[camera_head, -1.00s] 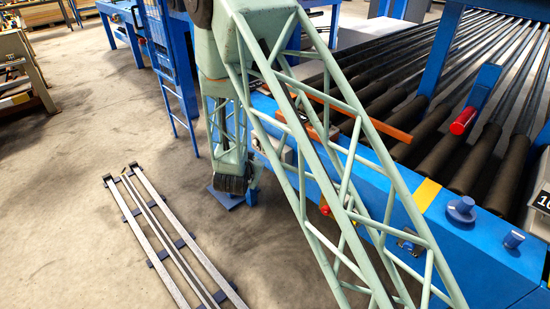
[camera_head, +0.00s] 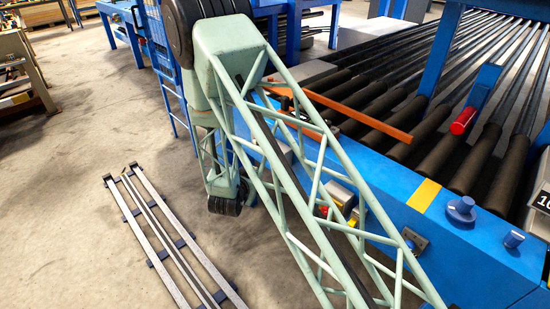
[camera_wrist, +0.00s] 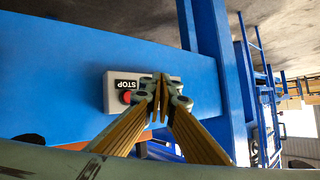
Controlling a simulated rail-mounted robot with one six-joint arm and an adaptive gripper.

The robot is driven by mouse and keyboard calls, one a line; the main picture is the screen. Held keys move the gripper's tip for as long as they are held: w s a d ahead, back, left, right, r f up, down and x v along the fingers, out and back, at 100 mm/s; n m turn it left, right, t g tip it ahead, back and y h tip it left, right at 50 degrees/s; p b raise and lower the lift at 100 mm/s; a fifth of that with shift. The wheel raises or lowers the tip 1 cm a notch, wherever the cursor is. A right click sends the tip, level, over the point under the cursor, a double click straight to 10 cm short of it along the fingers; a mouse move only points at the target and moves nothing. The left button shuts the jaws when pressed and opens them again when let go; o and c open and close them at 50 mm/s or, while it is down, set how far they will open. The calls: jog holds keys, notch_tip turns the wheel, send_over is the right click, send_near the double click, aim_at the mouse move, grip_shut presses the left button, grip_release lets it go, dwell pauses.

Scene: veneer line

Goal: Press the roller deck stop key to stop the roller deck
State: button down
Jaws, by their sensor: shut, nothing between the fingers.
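In the wrist view a grey box (camera_wrist: 113,104) is fixed to a blue beam. It carries a black label reading STOP (camera_wrist: 126,84), upside down in the picture, and a red round key (camera_wrist: 127,97) beside the label. My gripper (camera_wrist: 160,84) has its yellow fingers brought together. The fingertips appear in front of the right part of the box, to the right of the red key, and hide some of the box. The gap between tips and box cannot be judged. In the head view my lattice arm crosses the deck's blue side, and my gripper cannot be made out.
The roller deck (camera_head: 460,140) lies at the right behind its blue frame (camera_head: 460,245). Blue knobs (camera_head: 461,209) stand on the frame, and an orange bar (camera_head: 350,112) lies along the rollers' near side. Metal rails (camera_head: 165,245) lie on the floor at left.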

jog(key=shift+w+d, duration=0.15)
jog(key=w+d, duration=0.5)
jog(key=d, duration=0.1)
jog(key=shift+w, duration=0.3)
dwell(0.4)
jog(key=shift+w+d+b, duration=0.45)
jog(key=shift+w+d, duration=0.15)
jog(key=shift+d, duration=0.1)
dwell(2.8)
jog(key=shift+s+a, duration=0.15)
dwell(0.3)
jog(key=shift+s+a, duration=0.45)
jog(key=shift+s+a+b, duration=0.1)
jog(key=shift+a+b, duration=0.05)
jog(key=shift+b, duration=0.15)
jog(key=shift+s+a+b, duration=0.35)
jog(key=shift+s+a, duration=1.25)
jog(key=shift+a, duration=0.1)
